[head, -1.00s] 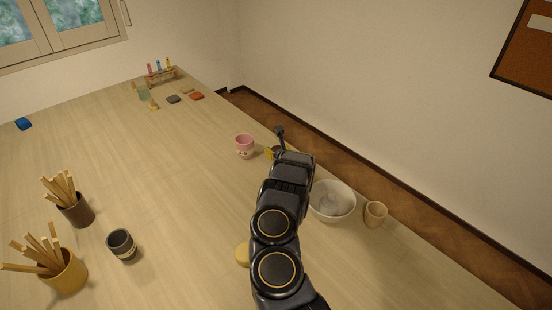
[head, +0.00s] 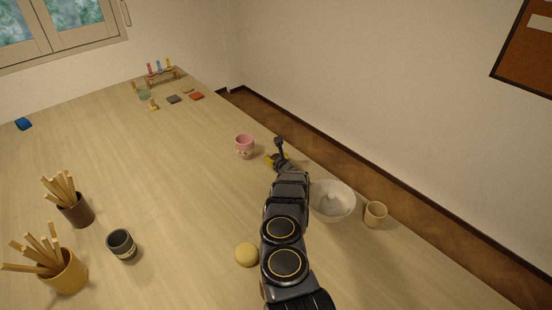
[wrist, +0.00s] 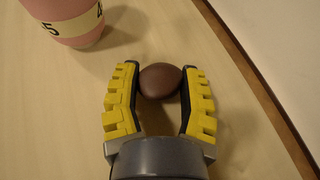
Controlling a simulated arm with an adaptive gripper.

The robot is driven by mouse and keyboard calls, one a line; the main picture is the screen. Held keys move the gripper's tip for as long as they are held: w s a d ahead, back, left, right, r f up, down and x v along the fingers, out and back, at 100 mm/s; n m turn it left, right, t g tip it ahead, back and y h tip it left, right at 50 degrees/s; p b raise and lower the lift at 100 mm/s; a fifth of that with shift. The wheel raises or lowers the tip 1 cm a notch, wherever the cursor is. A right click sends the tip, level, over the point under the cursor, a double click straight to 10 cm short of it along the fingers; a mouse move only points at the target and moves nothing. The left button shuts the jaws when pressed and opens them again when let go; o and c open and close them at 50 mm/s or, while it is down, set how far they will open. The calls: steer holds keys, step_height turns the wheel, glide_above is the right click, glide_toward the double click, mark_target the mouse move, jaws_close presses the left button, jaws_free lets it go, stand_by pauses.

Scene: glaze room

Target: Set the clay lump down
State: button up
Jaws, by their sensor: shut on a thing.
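The clay lump (wrist: 160,80) is brown, smooth and rounded. In the wrist view it sits between the tips of my gripper (wrist: 159,84), whose yellow-padded fingers are shut on it. In the head view my gripper (head: 277,160) is near the table's far right edge, just right of the pink cup. The lump is hard to make out there. I cannot tell whether the lump touches the table or hangs slightly above it.
The pink cup (head: 245,146) stands close by; it also shows in the wrist view (wrist: 76,22). A white bowl (head: 332,215) and a tan cup (head: 375,214) stand right of my arm. A yellow round thing (head: 246,255) lies left of it. The table (head: 175,170) is clear mid-left.

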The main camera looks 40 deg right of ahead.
steer(key=o, duration=1)
steer(key=shift+f, duration=0.15)
steer(key=shift+o, duration=0.2)
steer(key=shift+r, duration=0.25)
steer(key=shift+v, duration=5.95)
